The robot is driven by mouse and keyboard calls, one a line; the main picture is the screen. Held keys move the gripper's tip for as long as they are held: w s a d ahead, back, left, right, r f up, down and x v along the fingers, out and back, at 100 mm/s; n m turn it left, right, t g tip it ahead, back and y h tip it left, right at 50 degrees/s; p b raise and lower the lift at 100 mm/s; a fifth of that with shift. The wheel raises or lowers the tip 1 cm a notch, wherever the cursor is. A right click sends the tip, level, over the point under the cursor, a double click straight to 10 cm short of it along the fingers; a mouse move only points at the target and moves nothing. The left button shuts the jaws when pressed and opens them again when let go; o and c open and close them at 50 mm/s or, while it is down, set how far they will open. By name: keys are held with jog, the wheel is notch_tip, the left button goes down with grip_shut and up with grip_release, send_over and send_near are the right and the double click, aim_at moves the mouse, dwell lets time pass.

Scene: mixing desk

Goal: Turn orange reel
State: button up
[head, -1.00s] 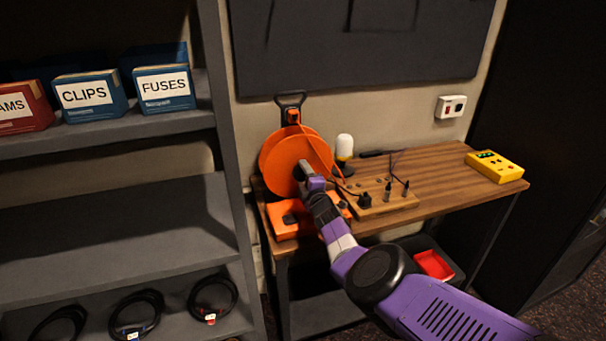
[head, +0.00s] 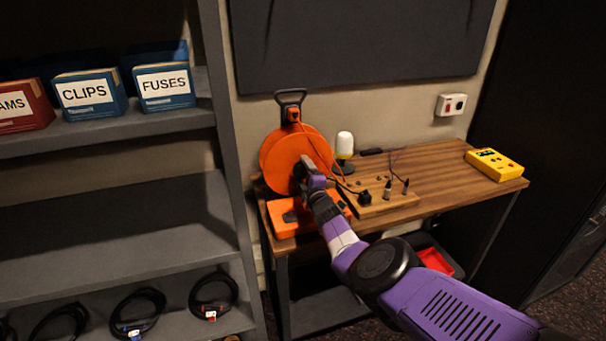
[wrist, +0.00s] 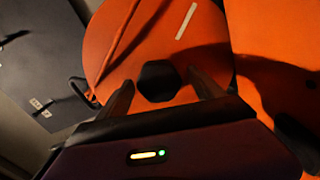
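The orange reel (head: 281,152) stands upright at the left end of the wooden desk, above an orange base (head: 288,226). In the wrist view its round face (wrist: 115,45) fills the upper middle, with a white stripe and a dark hexagonal knob (wrist: 157,84). My gripper (head: 305,166) is in front of the reel's face and covers part of it in the head view. In the wrist view my gripper (wrist: 160,80) has its two dark fingers apart, one on each side of the knob, with orange showing in the gaps. Exact fingertip depth is unclear.
A wooden board (head: 375,207) with several small dark plugs lies right of the reel. A white-topped lamp-like item (head: 344,148) stands behind it. A yellow device (head: 494,165) sits at the desk's right. Grey shelves (head: 110,125) stand close on the left.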

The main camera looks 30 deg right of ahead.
jog(key=shift+s+r, duration=0.1)
jog(key=shift+s+a+r+p, duration=0.15)
jog(key=shift+s+p, duration=0.35)
jog(key=shift+p, duration=0.65)
jog(key=p+v, duration=0.2)
jog(key=v, duration=0.1)
jog(key=shift+s+a+f+p, duration=0.1)
jog(key=shift+f+p, duration=0.15)
jog(key=shift+p, duration=0.1)
jog(key=shift+s+a+r, duration=0.1)
jog(key=shift+s, duration=0.25)
jog(key=shift+v, duration=1.3)
